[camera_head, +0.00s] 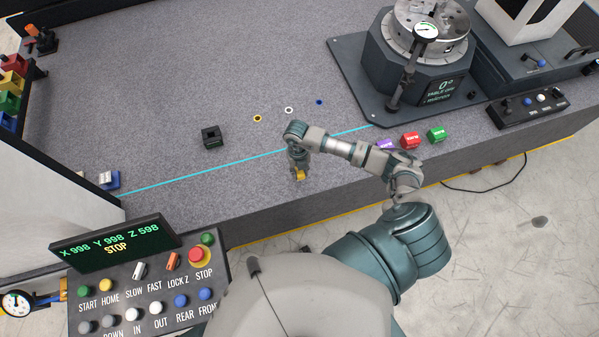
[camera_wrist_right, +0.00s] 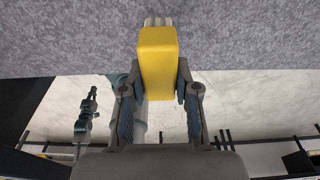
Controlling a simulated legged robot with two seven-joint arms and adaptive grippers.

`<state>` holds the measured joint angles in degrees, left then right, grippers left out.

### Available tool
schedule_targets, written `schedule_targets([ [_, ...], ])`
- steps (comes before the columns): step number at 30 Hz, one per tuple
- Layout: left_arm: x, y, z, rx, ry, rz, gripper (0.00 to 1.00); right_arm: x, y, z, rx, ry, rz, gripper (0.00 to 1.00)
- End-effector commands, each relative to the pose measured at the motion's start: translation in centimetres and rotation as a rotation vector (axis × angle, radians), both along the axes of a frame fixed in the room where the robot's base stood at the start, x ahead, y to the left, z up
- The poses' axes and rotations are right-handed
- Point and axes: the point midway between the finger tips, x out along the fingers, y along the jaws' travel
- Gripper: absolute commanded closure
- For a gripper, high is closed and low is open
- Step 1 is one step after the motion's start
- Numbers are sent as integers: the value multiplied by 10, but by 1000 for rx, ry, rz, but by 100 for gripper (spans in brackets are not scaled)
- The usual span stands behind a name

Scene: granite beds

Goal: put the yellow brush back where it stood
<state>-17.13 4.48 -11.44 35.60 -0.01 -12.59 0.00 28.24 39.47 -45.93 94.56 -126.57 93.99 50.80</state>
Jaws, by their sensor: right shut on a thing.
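The yellow brush (camera_wrist_right: 158,60) is a yellow block with pale bristles at its far end. In the right wrist view it sits between the two fingers of my right gripper (camera_wrist_right: 160,98), which is shut on it. In the head view the same gripper (camera_head: 299,171) hangs down over the front part of the granite bed (camera_head: 330,185), with the yellow of the brush showing at its tip. I cannot tell whether the bristles touch the granite. My left gripper is not in view.
Purple (camera_head: 385,144), red (camera_head: 410,140) and green (camera_head: 436,134) blocks stand right of my gripper, near the front edge. Yellow (camera_head: 257,118), white (camera_head: 289,110) and blue (camera_head: 319,102) rings and a black block (camera_head: 212,137) lie behind. A rotary table (camera_head: 415,70) stands back right.

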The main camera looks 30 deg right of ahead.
Motion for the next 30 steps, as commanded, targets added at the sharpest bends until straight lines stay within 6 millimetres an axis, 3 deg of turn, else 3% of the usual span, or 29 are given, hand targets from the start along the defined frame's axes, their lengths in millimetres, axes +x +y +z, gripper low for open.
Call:
schedule_targets([
  [3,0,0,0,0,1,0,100,11,-4,0,2,-1,-1,100],
  [10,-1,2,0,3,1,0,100,11,-5,-34,3,1,1,100],
  [20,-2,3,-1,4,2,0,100,11,-6,-38,1,0,1,100],
  [21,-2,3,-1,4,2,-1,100,11,-6,-38,2,-1,1,65],
  [23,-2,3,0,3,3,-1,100,11,-6,-38,1,0,1,50],
  [24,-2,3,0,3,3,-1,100,11,-6,-38,1,0,1,44],
  [30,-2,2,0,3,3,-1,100,10,-5,-37,1,0,1,44],
])
